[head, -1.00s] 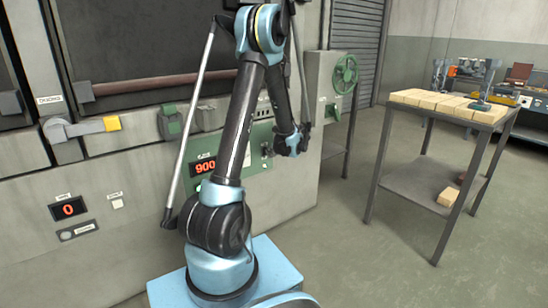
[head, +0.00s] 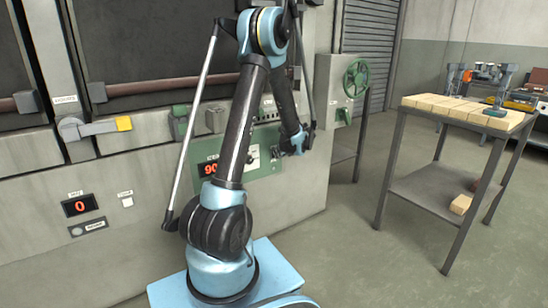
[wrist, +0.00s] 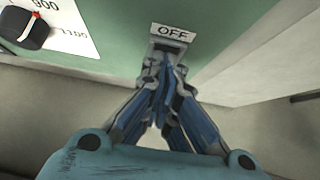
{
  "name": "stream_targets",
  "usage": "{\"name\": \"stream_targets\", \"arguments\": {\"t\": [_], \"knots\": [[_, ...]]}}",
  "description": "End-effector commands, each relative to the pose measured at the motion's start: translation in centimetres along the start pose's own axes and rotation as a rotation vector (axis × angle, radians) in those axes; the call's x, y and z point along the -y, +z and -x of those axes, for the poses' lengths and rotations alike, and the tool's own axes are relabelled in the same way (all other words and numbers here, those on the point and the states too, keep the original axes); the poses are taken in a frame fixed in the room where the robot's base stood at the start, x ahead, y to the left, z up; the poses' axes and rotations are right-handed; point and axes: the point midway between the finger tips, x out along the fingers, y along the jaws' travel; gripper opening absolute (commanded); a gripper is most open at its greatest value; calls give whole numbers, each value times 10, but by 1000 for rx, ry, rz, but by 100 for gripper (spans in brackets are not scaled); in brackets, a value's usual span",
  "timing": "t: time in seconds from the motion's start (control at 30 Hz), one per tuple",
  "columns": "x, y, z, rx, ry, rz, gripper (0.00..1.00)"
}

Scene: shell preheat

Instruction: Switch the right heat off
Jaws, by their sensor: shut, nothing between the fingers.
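The green control panel (head: 262,179) of the right heat sits low on the furnace front. Its red display (head: 209,169) shows a 9 and part of another digit; my arm hides the rest. In the wrist view, an OFF label (wrist: 172,33) is on the green panel (wrist: 115,25), with a small dark switch or slot (wrist: 168,47) just below it. My gripper (wrist: 162,66) is shut and empty, its fingertips just below the label and over that spot. The tips partly hide the switch, and I cannot tell whether they touch it. A black dial (wrist: 27,27) is at the upper left.
A left display (head: 79,205) reads 0, above a small button plate (head: 88,228). A grey box with a green handwheel (head: 356,78) stands right of the panel. A table with pale bricks (head: 455,108) is further right. The floor between is clear.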

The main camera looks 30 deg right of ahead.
Motion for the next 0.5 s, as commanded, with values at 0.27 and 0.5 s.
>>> {"name": "stream_targets", "arguments": {"t": [0.27, 0.5], "knots": [[1, 4, 5, 0, -1, -1, 0], [0, 11, 10, 0, -1, -1, 0]]}}
